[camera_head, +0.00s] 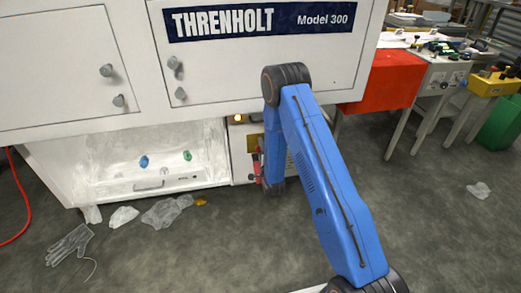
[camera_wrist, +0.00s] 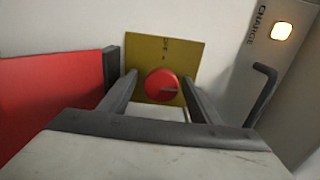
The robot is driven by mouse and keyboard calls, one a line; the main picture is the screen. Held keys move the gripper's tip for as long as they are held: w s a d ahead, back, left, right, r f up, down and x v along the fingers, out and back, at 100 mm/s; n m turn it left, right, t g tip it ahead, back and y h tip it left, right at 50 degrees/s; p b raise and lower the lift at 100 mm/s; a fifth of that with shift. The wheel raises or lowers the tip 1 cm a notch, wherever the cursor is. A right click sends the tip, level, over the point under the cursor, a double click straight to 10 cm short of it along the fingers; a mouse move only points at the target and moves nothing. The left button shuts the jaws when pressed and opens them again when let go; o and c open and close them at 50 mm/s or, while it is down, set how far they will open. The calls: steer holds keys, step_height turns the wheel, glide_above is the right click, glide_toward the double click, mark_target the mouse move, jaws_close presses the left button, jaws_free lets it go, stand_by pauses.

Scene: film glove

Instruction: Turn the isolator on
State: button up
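The isolator is a round red knob (camera_wrist: 161,86) on a yellow plate (camera_wrist: 188,57) fixed to a white panel, in the wrist view. A short dark mark on the knob runs toward the right. Small lettering above the knob is too blurred to read. My gripper (camera_wrist: 158,78) is open, one finger on each side of the knob in the picture. I cannot tell whether the fingers touch it. In the head view, the yellow plate (camera_head: 253,143) shows beside my blue arm, and the knob is hidden. My gripper (camera_head: 258,168) is partly hidden by the arm there.
A black bent handle (camera_wrist: 263,90) stands close right of the gripper, under a lit lamp (camera_wrist: 281,31) marked CHARGE. A red panel (camera_wrist: 50,95) with a dark edge is at left. Crumpled film (camera_head: 166,211) and a clear glove (camera_head: 70,244) lie on the floor.

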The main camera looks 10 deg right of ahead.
steer(key=s, duration=1.7)
steer(key=shift+s, duration=0.2)
steer(key=shift+w+r, duration=0.1)
steer(key=w+d+r+n+g, duration=0.1)
steer(key=w+r+n+g, duration=0.25)
steer(key=r, duration=0.75)
steer(key=s+d+r+n+g, duration=0.2)
steer(key=s+r+n+g, duration=0.35)
steer(key=r, duration=0.65)
steer(key=s+d+r+n+g, duration=0.1)
steer(key=s+r+n, duration=0.2)
steer(key=s, duration=0.9)
steer(key=s+d+r+n+g, duration=0.1)
steer(key=s+r, duration=0.4)
steer(key=s, duration=0.8)
steer(key=s+d+r+n+g, duration=0.2)
steer(key=s+r+n, duration=0.3)
steer(key=s, duration=0.7)
steer(key=shift+s+d, duration=0.15)
steer(key=shift+s, duration=0.2)
